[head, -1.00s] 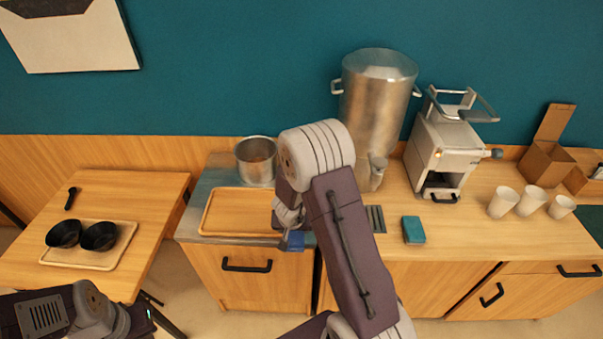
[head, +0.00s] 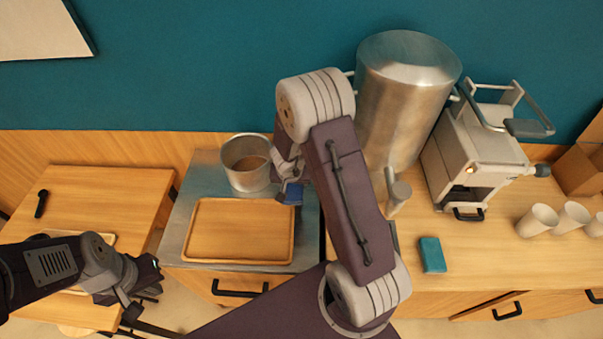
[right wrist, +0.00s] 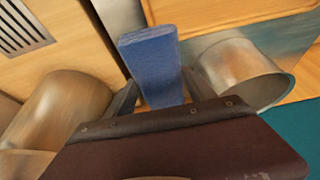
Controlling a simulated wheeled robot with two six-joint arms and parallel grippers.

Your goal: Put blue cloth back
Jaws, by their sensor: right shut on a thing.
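The blue cloth (right wrist: 153,62) is a small, flat, blue block in the right wrist view, between the two fingers of my right gripper (right wrist: 160,95). In the head view the cloth (head: 293,194) shows as a small blue patch at the tip of my right gripper (head: 286,180). My right gripper is shut on it, over the right side of the metal counter, near the tray's back right corner. My right arm hides part of the counter there. My left gripper (head: 150,280) is at the lower left; its finger gap is unclear.
A wooden tray (head: 240,261) is on the metal counter below a metal pot (head: 232,176). A tall metal urn (head: 400,100), a grey machine (head: 478,160), white cups (head: 538,220) and a teal block (head: 432,254) stand right. Bare counter lies around the teal block.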

